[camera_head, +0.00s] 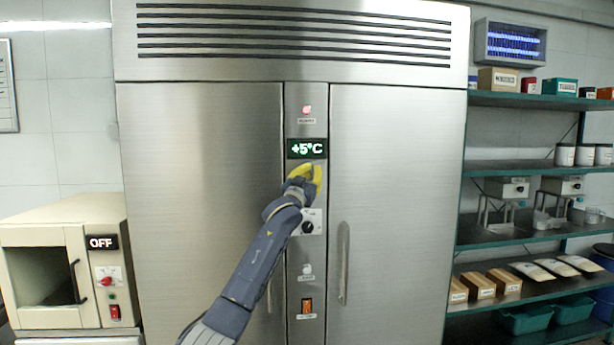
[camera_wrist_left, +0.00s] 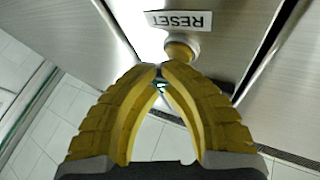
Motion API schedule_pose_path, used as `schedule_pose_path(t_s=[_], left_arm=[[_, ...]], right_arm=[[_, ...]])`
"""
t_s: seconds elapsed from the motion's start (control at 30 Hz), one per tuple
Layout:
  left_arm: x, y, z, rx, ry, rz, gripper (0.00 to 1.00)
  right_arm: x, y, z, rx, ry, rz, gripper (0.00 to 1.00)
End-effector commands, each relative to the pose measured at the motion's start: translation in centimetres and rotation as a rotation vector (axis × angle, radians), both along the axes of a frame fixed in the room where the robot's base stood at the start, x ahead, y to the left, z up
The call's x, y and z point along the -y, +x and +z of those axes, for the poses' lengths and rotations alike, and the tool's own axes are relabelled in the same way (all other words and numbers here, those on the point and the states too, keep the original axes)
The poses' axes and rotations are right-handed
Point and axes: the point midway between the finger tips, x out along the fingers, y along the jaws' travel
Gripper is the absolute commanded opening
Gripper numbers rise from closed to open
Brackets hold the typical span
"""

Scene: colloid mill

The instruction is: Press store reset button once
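A tall steel cabinet (camera_head: 200,200) has a central control strip. In the left wrist view, a RESET label (camera_wrist_left: 180,19) appears upside down on the strip, with a round yellowish button (camera_wrist_left: 180,48) beside it. My left gripper (camera_head: 312,178) is in front of the strip, just below the green +5°C display (camera_head: 306,149). In the left wrist view its yellow fingertips (camera_wrist_left: 159,72) meet, with nothing held between them. They appear close to the button, but contact cannot be told. The gripper hides part of the strip in the head view. My right gripper is not in view.
The strip also carries a lit red lamp (camera_head: 308,109), a black knob (camera_head: 308,227), a small white round part (camera_head: 306,268) and an orange switch (camera_head: 306,305). A door handle (camera_head: 343,262) is to the right. A cream oven (camera_head: 70,260) and stocked shelves (camera_head: 530,168) flank the cabinet.

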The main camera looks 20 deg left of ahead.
Motion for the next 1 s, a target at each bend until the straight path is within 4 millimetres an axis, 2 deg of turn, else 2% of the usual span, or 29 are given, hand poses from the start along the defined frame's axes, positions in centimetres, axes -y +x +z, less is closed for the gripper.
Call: schedule_pose_path(t_s=[1.0], left_arm=[[-0.34,0.69,-0.02,-0.001,0.000,0.000,0.00]], right_arm=[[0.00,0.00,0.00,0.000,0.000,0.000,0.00]])
